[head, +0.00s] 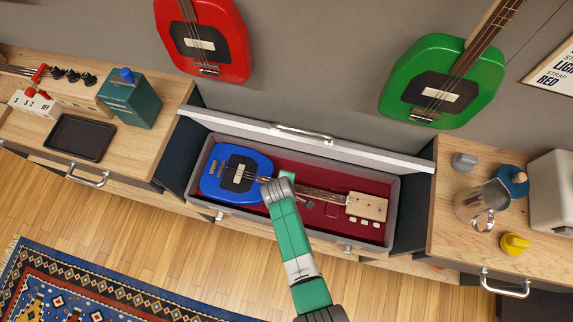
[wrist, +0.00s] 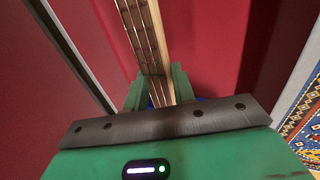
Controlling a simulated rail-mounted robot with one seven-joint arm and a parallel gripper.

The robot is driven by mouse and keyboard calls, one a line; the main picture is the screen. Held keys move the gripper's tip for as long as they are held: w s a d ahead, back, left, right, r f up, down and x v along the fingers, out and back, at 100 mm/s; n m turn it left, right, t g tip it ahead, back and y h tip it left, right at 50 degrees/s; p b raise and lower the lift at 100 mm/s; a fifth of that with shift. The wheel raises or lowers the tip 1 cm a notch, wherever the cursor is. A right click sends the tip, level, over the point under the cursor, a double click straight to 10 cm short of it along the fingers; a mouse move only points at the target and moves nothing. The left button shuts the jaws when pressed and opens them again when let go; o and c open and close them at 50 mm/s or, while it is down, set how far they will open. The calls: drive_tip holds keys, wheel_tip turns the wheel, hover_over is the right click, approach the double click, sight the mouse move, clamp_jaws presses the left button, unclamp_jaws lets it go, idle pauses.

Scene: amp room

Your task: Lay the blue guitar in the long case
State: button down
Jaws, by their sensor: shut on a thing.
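The blue guitar (head: 215,183) is within the walls of the long case (head: 377,248), body to the left and pale headstock (head: 367,205) to the right. The case has a grey rim and dark red lining, and its lid (head: 408,158) stands open at the back. My gripper (wrist: 158,90) is shut on the guitar's neck (wrist: 146,38), with one finger on each side. In the head view my wrist covers part of the neck near the body. I cannot tell whether the guitar touches the case floor.
A red guitar (head: 228,60) and a green guitar (head: 467,78) hang on the wall behind. The left counter holds a black tray (head: 80,137) and a teal box (head: 133,98). The right counter holds a metal jug (head: 480,207) and a yellow knob-like item (head: 514,244).

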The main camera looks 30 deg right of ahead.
drive_tip(key=shift+w, duration=0.15)
drive_tip(key=shift+f+b, duration=1.2)
drive_tip(key=c, duration=1.1)
unclamp_jaws()
drive_tip(key=shift+f, duration=0.1)
drive_tip(key=p+v, duration=0.4)
drive_tip(key=v, duration=0.4)
